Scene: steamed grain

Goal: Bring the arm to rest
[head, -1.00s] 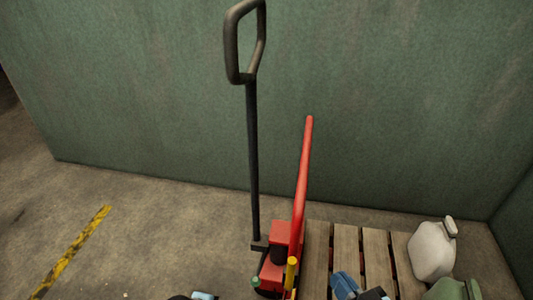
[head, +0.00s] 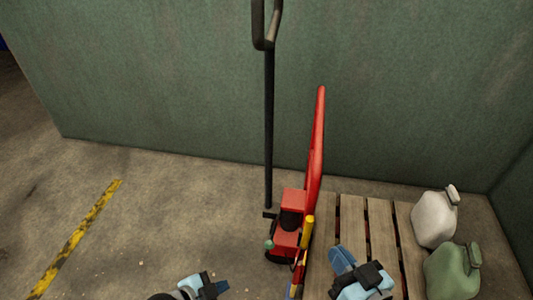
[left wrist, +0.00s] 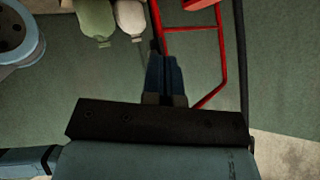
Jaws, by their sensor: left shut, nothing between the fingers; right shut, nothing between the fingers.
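My left gripper (head: 221,287) shows at the bottom of the head view, over bare floor left of the red pallet jack. In the left wrist view its dark fingers (left wrist: 165,75) are together with nothing between them. My right gripper (head: 341,259) is shut and empty, over the wooden pallet in the head view. Most of both arms is out of the head view.
The red pallet jack (head: 292,210) with its dark handle (head: 268,120) stands between my grippers. A white jug (head: 433,222) and a green jug (head: 450,272) stand at the right of the wooden pallet (head: 382,229). A green wall (head: 160,80) closes the back. Floor at left is clear.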

